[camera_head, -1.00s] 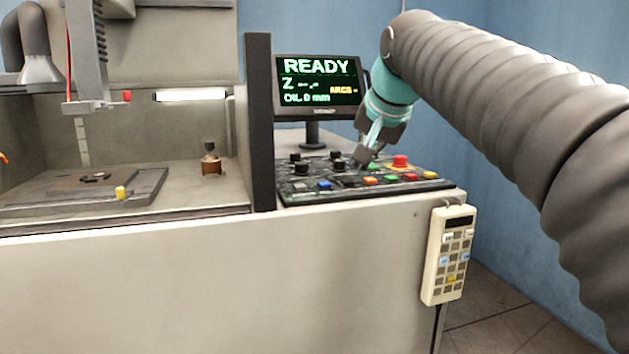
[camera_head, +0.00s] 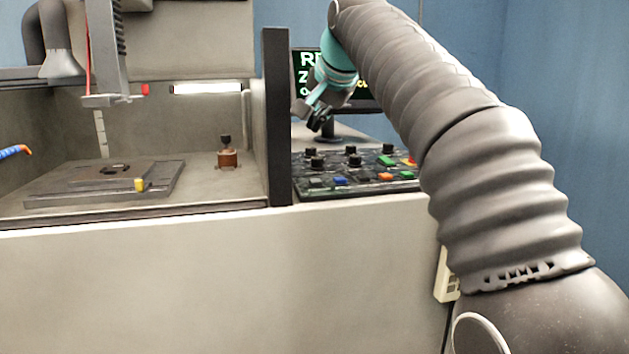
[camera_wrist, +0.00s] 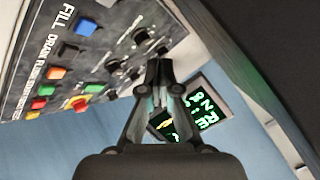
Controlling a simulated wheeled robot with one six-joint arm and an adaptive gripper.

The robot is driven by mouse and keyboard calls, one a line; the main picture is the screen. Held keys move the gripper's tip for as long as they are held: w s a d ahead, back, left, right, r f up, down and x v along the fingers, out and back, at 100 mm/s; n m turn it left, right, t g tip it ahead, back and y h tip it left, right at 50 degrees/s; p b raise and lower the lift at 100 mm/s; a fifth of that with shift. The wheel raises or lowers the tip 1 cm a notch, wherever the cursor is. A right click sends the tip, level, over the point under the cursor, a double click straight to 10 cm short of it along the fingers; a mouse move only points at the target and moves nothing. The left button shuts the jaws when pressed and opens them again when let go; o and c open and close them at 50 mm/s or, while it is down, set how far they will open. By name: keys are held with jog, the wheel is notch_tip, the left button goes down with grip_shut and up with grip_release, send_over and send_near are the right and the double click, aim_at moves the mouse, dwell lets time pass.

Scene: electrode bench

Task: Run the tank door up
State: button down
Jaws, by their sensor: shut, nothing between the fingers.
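The control panel (camera_head: 334,170) lies right of the tank (camera_head: 205,195), with black knobs and coloured buttons. In the head view my gripper (camera_head: 317,123) hangs above the panel's left part, in front of the monitor, shut and empty, apart from the buttons. In the wrist view my gripper (camera_wrist: 158,70) points past the panel (camera_wrist: 128,22), which shows a blue button (camera_wrist: 86,27), an orange button (camera_wrist: 57,73) and a green button (camera_wrist: 94,88). The label FILL is readable; the others are hard to read. I cannot make out a raised door at the tank's open front.
The monitor (camera_head: 368,92) stands behind the panel, partly hidden by my arm. A dark upright post (camera_head: 277,120) divides tank and panel. The tank holds a plate (camera_head: 70,190) and a brown electrode holder (camera_head: 228,160). A handheld pendant (camera_head: 446,278) hangs at the right, mostly hidden.

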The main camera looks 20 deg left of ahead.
aim_at(317, 181)
jog(key=shift+f+b, duration=1.75)
jog(key=shift+f, duration=2.45)
jog(key=shift+f, duration=0.15)
jog(key=shift+f, duration=0.3)
